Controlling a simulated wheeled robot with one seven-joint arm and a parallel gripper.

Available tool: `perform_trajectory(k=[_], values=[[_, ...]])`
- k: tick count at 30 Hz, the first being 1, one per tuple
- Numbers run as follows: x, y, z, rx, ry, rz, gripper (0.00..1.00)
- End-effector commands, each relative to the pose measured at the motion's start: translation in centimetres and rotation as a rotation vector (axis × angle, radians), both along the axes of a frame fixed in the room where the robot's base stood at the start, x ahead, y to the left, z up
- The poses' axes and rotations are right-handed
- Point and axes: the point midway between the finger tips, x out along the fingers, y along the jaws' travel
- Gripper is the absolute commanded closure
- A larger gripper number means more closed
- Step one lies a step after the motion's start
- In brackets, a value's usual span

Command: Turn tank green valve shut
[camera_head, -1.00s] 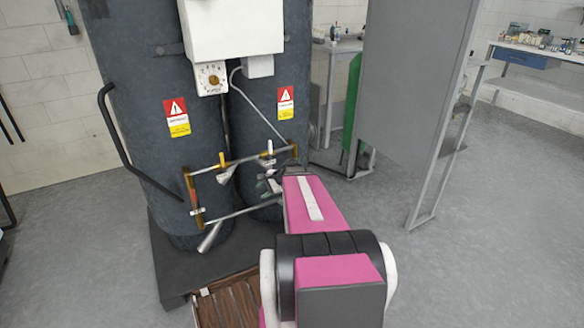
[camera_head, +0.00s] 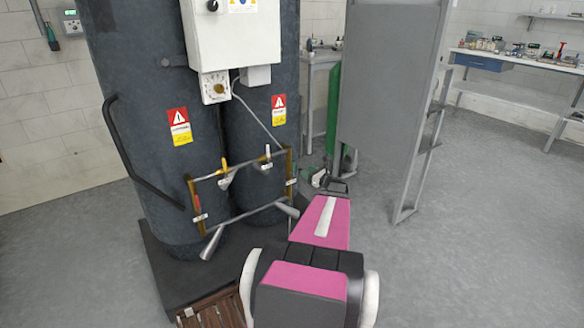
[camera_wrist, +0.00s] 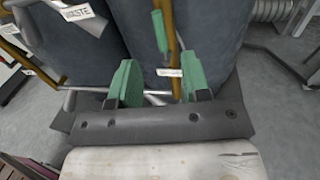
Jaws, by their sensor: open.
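The green valve handle (camera_wrist: 160,33) stands upright along a brass vertical pipe (camera_wrist: 174,45) in the wrist view, with a white label just below it. I cannot make it out clearly in the head view. My gripper (camera_wrist: 157,78) is open, with a green finger on each side and a gap between them. The handle and pipe appear beyond that gap, above it in the picture; the fingers do not hold them. In the head view my gripper (camera_head: 320,179) is to the right of the pipe frame's right brass pipe (camera_head: 289,170).
Two dark tanks (camera_head: 135,100) stand behind the pipes on a dark base. Silver pipe ends (camera_head: 211,243) stick out low. A grey panel (camera_head: 390,80) stands to the right. Open floor lies at far right.

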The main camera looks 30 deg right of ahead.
Motion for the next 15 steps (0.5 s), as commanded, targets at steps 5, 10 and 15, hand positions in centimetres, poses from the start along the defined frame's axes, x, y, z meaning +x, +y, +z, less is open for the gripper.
perform_trajectory(k=[5,10,15], values=[[2.9,0.8,-0.1,-0.003,0.000,0.004,0.57],[5.9,1.6,0.0,-0.004,0.000,0.005,0.57],[8.2,2.3,0.0,-0.004,0.001,0.003,0.57]])
